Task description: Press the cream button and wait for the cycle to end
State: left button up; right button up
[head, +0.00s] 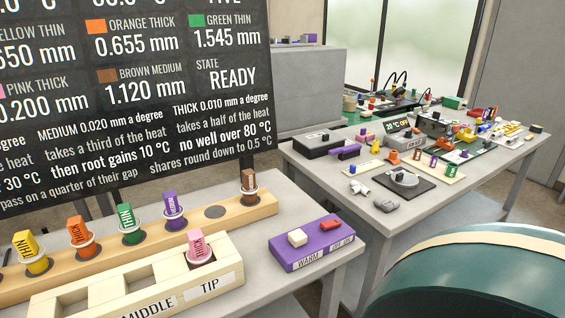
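The cream button (297,237) sits on top of a purple box (311,245) on the near table, above a label reading WARM. The dark display board (130,90) shows STATE READY, with temperatures and sizes in mm. A pink plug (197,247) stands in the TIP compartment of the cream tray (222,286); the MIDDLE compartment looks empty. Neither of my grippers shows in the head view.
A wooden rack (105,252) holds yellow, orange, green, purple and brown plugs, with one bare spot. A second table (345,185) behind carries many small parts. A rounded dark green object (480,275) with a cream band fills the lower right.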

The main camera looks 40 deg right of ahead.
aim_at(297, 238)
jog(key=z, duration=1.65)
